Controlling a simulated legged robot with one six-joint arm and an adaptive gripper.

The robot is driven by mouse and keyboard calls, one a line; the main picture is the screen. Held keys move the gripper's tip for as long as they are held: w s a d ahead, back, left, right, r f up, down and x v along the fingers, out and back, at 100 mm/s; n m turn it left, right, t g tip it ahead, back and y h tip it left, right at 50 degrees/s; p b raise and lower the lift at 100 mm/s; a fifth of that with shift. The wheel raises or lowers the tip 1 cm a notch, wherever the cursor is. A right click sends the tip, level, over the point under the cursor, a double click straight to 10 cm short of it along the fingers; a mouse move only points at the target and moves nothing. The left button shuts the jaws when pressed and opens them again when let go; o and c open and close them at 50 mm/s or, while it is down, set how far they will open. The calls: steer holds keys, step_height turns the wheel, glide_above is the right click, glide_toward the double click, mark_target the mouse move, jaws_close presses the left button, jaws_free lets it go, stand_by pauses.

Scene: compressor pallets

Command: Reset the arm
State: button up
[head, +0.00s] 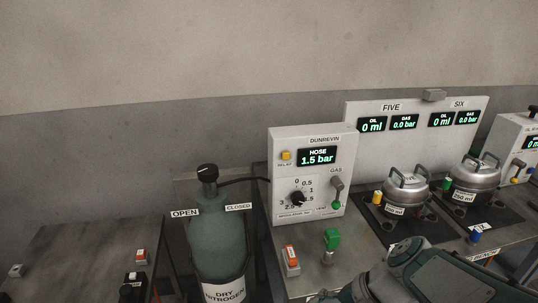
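Part of my arm, in grey and dark green, shows along the bottom right edge of the head view. It lies in front of the bench and hides part of its front. My gripper cannot be made out in this view, so its fingers and anything in them are not shown.
A green dry nitrogen cylinder (218,240) stands left of the white Dunrevin panel (312,150), which reads hose 1.5 bar. Two metal compressors (405,190) (474,180) sit on dark mats before the FIVE and SIX display board (420,145). A dark table (75,250) is at left.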

steer(key=s+d+r+n+t+h, duration=0.2)
steer(key=d+r+n+t+h, duration=0.3)
steer(key=r+n+h, duration=0.2)
steer(key=shift+d+r+n, duration=0.15)
steer(key=shift+d+n, duration=0.05)
steer(key=shift+n, duration=1)
steer(key=shift+s, duration=0.1)
stand_by(1.8)
